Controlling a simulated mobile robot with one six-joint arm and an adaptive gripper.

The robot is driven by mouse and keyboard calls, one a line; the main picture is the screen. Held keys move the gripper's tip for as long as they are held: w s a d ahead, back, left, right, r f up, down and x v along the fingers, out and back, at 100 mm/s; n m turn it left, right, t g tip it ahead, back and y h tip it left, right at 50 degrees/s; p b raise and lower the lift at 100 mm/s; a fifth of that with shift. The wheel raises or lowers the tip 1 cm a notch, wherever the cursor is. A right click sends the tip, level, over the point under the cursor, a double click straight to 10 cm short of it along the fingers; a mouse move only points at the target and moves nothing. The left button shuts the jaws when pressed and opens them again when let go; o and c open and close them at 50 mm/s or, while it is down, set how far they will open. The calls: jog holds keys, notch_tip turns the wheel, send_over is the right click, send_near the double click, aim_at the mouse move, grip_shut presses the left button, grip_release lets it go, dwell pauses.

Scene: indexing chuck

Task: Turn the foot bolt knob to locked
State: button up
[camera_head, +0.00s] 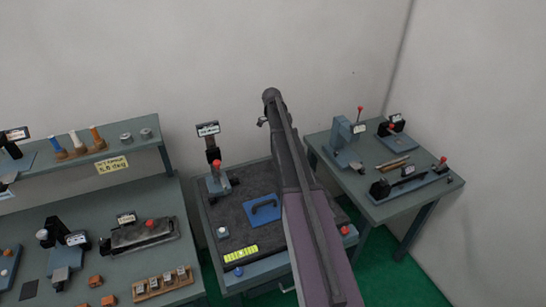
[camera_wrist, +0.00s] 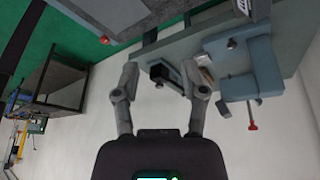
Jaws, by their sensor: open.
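No knob is clearly identifiable as the foot bolt knob. Candidates in the head view are a red knob (camera_head: 345,230) at the middle bench's right edge, a blue knob (camera_head: 238,271) at its front left, and a white knob (camera_head: 222,232) on its left. Their lock positions are too small to read. My gripper (camera_wrist: 164,88) is open in the wrist view, its two fingers apart with nothing held between them. In the head view my raised arm crosses the middle bench and hides part of it; the gripper's fingers cannot be made out there.
The right bench (camera_head: 421,205) carries a blue fixture (camera_head: 343,136) with a red-tipped lever, also in the wrist view (camera_wrist: 240,70), and other devices. The left bench (camera_head: 60,240) is crowded. A blue plate (camera_head: 262,212) with a dark handle lies on the middle bench. Green floor (camera_head: 375,270) separates the benches.

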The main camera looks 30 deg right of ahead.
jog(key=s+a+f+n, duration=0.1)
jog(key=s+a+n, duration=0.1)
jog(key=a, duration=0.3)
jog(key=s+a+f+n+t+b, duration=0.1)
jog(key=s+a+n, duration=0.2)
jog(key=a+n, duration=0.1)
jog(key=shift+s+a+y, duration=0.2)
jog(key=shift+a+y, duration=0.1)
jog(key=shift+a, duration=0.05)
dwell(0.3)
jog(key=s+a+f+n+t+y+b, duration=0.1)
jog(key=s+a+f+n+b, duration=0.4)
jog(key=s+a+n, duration=0.4)
jog(key=s+a+f+n+y+b, duration=0.1)
jog(key=s+a+f+n+b, duration=0.4)
jog(key=s+a+n, duration=0.4)
jog(key=shift+s+a+f+n+t+y, duration=0.3)
jog(key=shift+s+a+n+t, duration=0.1)
jog(key=shift+s+a, duration=1.45)
jog(key=shift+w, duration=0.15)
